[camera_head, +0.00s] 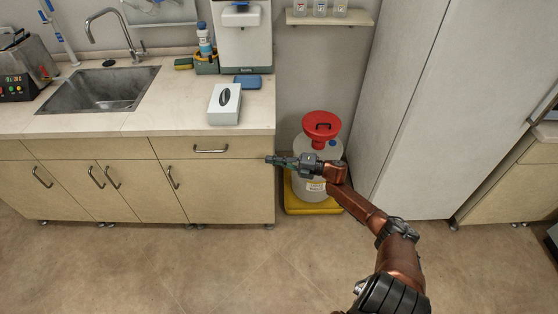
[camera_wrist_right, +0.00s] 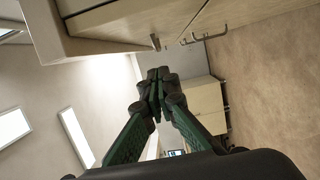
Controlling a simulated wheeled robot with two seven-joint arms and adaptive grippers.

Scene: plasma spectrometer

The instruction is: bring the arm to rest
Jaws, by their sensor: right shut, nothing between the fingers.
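My right arm (camera_head: 380,225) comes in from the lower right of the head view and reaches up and left. My right gripper (camera_head: 270,160) is shut and empty, and points left at the right end of the counter's cabinet front. In the right wrist view its dark green fingers meet at the tips (camera_wrist_right: 154,78) with nothing between them. My left gripper does not show in either view.
A white jug with a red funnel (camera_head: 321,125) stands in a yellow tray (camera_head: 300,207) behind my right gripper. The counter (camera_head: 150,120) holds a sink and a tissue box (camera_head: 225,104). A tall grey cabinet (camera_head: 440,110) stands right. The floor (camera_head: 180,265) in front is clear.

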